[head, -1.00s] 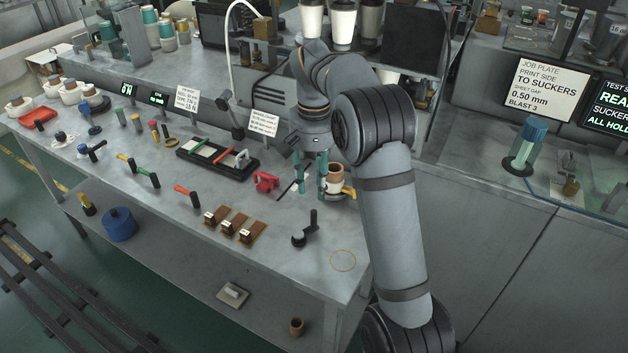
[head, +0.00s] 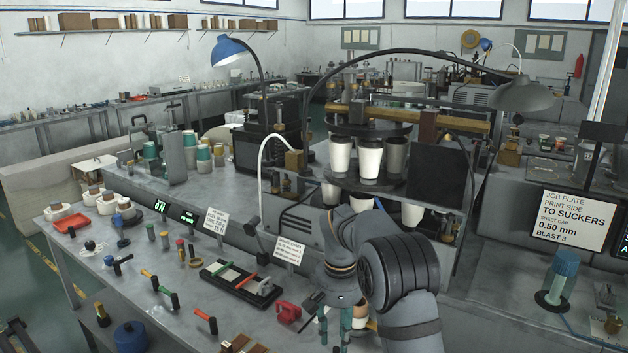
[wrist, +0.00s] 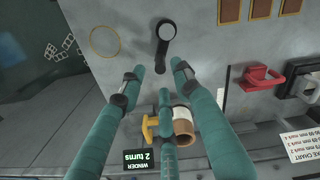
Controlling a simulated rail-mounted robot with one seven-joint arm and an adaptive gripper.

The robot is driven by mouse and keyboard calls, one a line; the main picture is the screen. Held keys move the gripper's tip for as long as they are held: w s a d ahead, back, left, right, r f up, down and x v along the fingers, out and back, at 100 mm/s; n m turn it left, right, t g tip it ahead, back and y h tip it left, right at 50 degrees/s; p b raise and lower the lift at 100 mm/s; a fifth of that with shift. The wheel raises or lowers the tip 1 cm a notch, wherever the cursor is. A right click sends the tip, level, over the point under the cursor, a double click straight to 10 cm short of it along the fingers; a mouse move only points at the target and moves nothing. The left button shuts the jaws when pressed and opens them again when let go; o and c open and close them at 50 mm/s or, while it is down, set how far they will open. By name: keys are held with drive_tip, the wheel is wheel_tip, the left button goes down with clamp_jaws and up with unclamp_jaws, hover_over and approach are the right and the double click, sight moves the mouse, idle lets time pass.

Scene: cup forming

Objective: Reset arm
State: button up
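My gripper (head: 333,328) hangs over the front workbench at the lower middle of the head view, fingers pointing down and their tips cut off by the frame edge. In the wrist view my gripper (wrist: 157,76) has teal fingers spread apart, with nothing between their tips. A black crank-like handle (wrist: 166,40) lies on the bench just beyond the fingertips. A brown and white cup-like piece (wrist: 183,127) is beside the middle finger, with a yellow piece (wrist: 150,128) on that finger's other side. Whether the finger touches either one, I cannot tell.
A red tool (wrist: 260,77) and brown plates (wrist: 259,9) lie on the bench. A thin ring (wrist: 104,41) lies near the bench edge. Behind my arm stands a machine with white cups (head: 370,158). A black tray (head: 240,279) is left of my gripper.

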sight(334, 351)
wheel_tip(334, 351, down, 6)
drive_tip(key=shift+f, duration=0.25)
drive_tip(key=shift+r, duration=0.15)
wheel_tip(334, 351, up, 12)
drive_tip(key=shift+f, duration=0.25)
drive_tip(key=shift+s+f, duration=0.1)
drive_tip(key=shift+f, duration=0.2)
wheel_tip(334, 351, down, 10)
drive_tip(key=shift+f, duration=0.2)
drive_tip(key=shift+w+a+f+p, duration=0.1)
drive_tip(key=shift+w+f+p, duration=0.1)
drive_tip(key=shift+p, duration=0.25)
drive_tip(key=shift+w+a+n+p, duration=0.2)
drive_tip(key=shift+n+p, duration=0.2)
drive_tip(key=shift+n, duration=0.3)
drive_tip(key=shift+w+a+f+n+p, duration=0.1)
drive_tip(key=shift+w+n+p, duration=0.1)
drive_tip(key=shift+n, duration=0.25)
drive_tip(key=shift+w+a+n+p, duration=0.1)
drive_tip(key=shift+n+p, duration=0.1)
drive_tip(key=shift+n, duration=0.25)
